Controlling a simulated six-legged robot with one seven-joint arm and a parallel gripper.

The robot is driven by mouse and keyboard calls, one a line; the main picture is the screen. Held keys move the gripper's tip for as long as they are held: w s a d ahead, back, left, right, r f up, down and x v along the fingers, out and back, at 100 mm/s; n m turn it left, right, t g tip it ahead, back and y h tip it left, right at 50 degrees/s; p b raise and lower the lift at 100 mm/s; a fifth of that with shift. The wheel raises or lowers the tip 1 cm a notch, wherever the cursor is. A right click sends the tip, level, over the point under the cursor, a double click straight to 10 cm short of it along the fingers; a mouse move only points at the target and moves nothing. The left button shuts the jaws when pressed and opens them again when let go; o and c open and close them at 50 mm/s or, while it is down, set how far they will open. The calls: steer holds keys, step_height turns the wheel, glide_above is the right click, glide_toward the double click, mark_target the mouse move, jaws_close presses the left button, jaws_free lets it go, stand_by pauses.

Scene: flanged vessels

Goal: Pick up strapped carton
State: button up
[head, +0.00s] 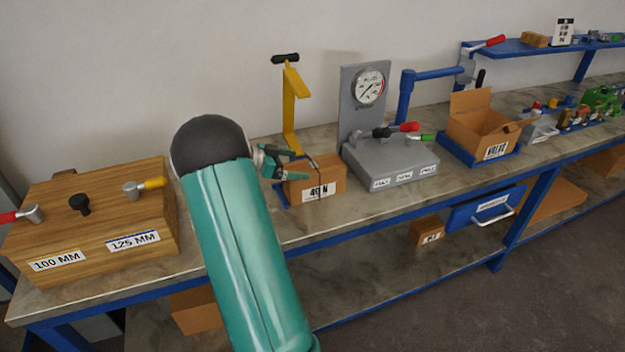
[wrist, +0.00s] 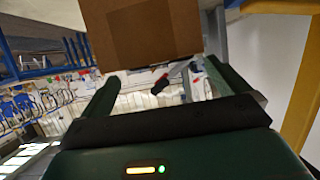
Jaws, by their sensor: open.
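The strapped carton (head: 330,179) is a brown box with a "40 N" label and a dark strap, standing on the bench in the head view. In the wrist view a plain brown face of the carton (wrist: 145,32) fills the top middle. My gripper (head: 290,166) is at the carton's left end in the head view. My arm hides part of the bench in front.
A yellow post (head: 291,105) with a black handle stands right behind the carton. A grey gauge fixture (head: 390,165) with levers is close on the right. A wooden block (head: 95,215) with handles is on the left. An open carton (head: 484,120) sits farther right.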

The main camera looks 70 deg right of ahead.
mark_target(311, 166)
steer(key=shift+x, duration=2.65)
steer(key=shift+s, duration=0.1)
steer(key=c, duration=1.9)
steer(key=shift+r, duration=0.15)
steer(key=shift+c, duration=0.3)
